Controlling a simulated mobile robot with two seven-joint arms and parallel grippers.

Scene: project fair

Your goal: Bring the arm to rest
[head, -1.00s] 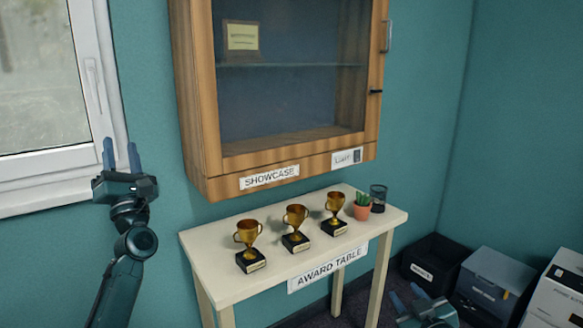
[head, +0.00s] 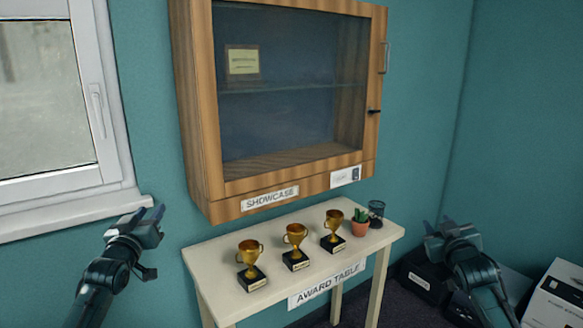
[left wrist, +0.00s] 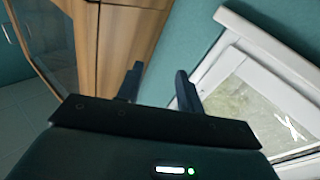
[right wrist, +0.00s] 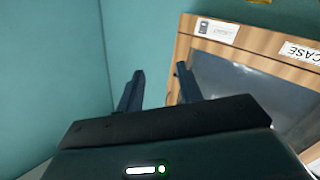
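My left gripper (head: 150,215) is at the left of the head view, below the window and left of the award table. Its two fingers are apart with nothing between them, as the left wrist view (left wrist: 158,88) also shows. My right gripper (head: 447,229) is right of the table, in front of the wall. Its fingers are apart and empty in the right wrist view (right wrist: 158,88). Three gold trophies, the left one (head: 249,258), the middle one (head: 295,238) and the right one (head: 334,225), stand upright on the award table (head: 220,262). Neither gripper touches anything.
The wooden showcase (head: 200,120) hangs on the wall above the table, with a plaque (head: 243,60) inside. A potted plant (head: 360,225) and a dark mesh cup (head: 376,212) stand at the table's right end. Boxes, one dark (head: 420,273) and one white (head: 558,300), are at lower right.

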